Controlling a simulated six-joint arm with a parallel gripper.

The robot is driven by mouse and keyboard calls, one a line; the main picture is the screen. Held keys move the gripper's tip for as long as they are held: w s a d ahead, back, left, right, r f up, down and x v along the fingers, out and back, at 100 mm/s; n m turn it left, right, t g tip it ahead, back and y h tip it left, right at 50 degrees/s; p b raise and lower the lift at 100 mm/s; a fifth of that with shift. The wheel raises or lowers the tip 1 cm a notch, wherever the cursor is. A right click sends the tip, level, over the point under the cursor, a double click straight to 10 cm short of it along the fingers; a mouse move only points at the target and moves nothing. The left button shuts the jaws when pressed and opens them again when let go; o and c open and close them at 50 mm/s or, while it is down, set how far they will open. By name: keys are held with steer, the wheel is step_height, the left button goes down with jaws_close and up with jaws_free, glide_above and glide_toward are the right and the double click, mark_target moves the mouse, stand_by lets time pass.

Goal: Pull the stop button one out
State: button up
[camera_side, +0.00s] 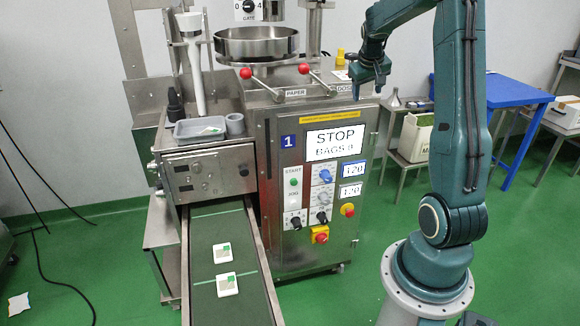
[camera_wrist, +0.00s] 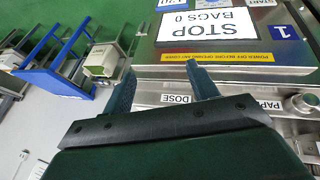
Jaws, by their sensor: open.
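Machine 1 (camera_side: 262,200) is a steel cabinet marked with a blue "1" label. Its stop button (camera_side: 347,210) is a round red knob on a yellow ring at the right of the front panel. The panel's screen (camera_side: 335,143) reads STOP with a bags count; the screen also shows upside down in the wrist view (camera_wrist: 222,30). My gripper (camera_side: 368,88) is above the cabinet's top right edge, higher than the stop button and apart from it. In the wrist view its two fingers (camera_wrist: 162,82) are spread with nothing between them. The stop button is not visible in the wrist view.
Red-knobbed levers (camera_side: 304,69) stick out above. A conveyor (camera_side: 205,285) carries two teabag packets. A blue table (camera_side: 510,92) stands behind right.

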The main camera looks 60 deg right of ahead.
glide_toward(350, 212)
steer(key=v, duration=0.4)
steer(key=shift+d+f, duration=0.15)
steer(key=shift+d+f, duration=0.1)
steer(key=shift+f, duration=0.05)
steer(key=shift+x, duration=6.7)
